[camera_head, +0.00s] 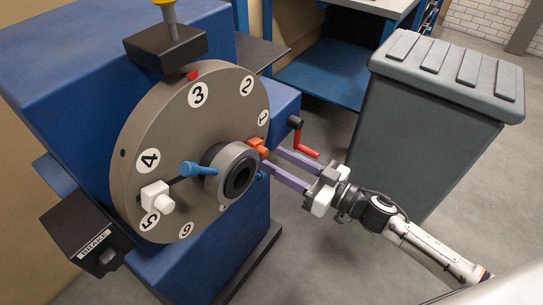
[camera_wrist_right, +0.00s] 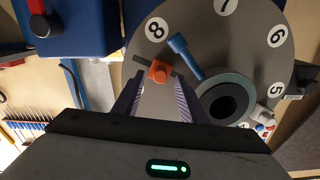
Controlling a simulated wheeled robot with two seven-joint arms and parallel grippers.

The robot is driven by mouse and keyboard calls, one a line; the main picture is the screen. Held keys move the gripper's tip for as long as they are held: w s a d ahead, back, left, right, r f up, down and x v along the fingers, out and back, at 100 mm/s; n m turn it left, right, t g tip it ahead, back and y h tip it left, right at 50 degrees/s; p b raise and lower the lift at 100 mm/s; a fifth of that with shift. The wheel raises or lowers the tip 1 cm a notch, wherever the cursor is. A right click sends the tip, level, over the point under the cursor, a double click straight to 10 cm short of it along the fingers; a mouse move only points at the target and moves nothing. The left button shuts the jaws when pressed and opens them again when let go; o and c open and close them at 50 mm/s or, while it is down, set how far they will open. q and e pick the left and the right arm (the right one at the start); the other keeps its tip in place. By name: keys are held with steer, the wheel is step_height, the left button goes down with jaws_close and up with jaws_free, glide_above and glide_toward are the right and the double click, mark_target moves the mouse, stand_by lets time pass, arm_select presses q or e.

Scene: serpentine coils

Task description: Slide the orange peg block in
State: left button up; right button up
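The orange peg block (camera_head: 258,147) sits on the face of the grey numbered disc (camera_head: 178,110), near the right rim beside the hub. It also shows in the right wrist view (camera_wrist_right: 159,72), with a round knob facing me and a dark slot beside it. My right gripper (camera_head: 271,158) reaches in from the right with two purple fingers apart. In the wrist view its fingertips (camera_wrist_right: 158,82) stand on either side of the orange block, with gaps visible; I cannot tell the depth between tips and block. My left gripper is out of view.
A dark-bored hub (camera_head: 238,178) and a blue peg handle (camera_head: 200,168) stick out near the block. A white peg block (camera_head: 157,197) is at the disc's lower left. A red crank (camera_head: 306,152) stands behind my fingers. A grey bin (camera_head: 425,110) stands at right.

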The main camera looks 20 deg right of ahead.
steer(key=v, duration=0.7)
steer(key=shift+s+d, duration=0.1)
steer(key=shift+c, duration=0.2)
